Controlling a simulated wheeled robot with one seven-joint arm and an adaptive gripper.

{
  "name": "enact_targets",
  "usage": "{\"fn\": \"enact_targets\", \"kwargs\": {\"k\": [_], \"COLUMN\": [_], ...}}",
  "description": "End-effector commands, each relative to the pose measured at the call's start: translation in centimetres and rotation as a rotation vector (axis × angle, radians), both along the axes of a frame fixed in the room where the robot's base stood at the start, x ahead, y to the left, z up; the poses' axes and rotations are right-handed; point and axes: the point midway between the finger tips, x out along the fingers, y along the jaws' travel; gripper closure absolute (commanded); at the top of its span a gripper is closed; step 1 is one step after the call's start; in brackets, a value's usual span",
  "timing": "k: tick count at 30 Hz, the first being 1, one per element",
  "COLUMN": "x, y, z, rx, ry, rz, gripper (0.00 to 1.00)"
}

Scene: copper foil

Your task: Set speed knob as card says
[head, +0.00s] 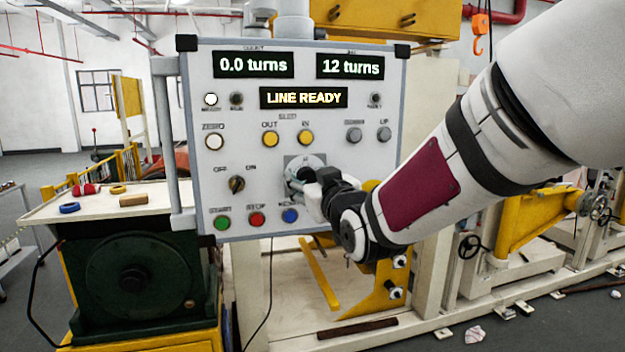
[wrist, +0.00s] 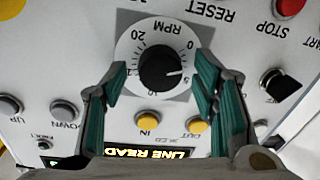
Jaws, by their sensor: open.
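The speed knob (wrist: 160,70) is black and sits on a round white dial marked RPM (wrist: 150,38), on a grey square plate. The wrist view shows it upside down. In the head view my gripper (head: 318,190) is at the panel and hides most of the knob. I see no readable card.
The control panel (head: 230,120) shows "0.0 turns", "12 turns" and "LINE READY". An OFF/ON switch (head: 236,184) and green, red and blue buttons (head: 290,215) are close to the dial. A side table (head: 100,205) with small items stands at left.

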Motion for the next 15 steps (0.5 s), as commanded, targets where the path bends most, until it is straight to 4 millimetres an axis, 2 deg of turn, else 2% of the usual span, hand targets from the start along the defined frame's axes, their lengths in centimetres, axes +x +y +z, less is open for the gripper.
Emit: {"fn": "enact_targets", "kwargs": {"k": [2, 3, 9, 15], "x": [-0.01, -0.01, -0.02, -0.01], "y": [-0.01, -0.01, -0.01, -0.01], "z": [-0.01, -0.01, -0.02, -0.03], "rx": [0.0, 0.0, 0.0, 0.005], "ry": [0.0, 0.0, 0.0, 0.002], "rz": [0.0, 0.0, 0.0, 0.0], "gripper": [0.46, 0.51, 0.95, 0.94]}}
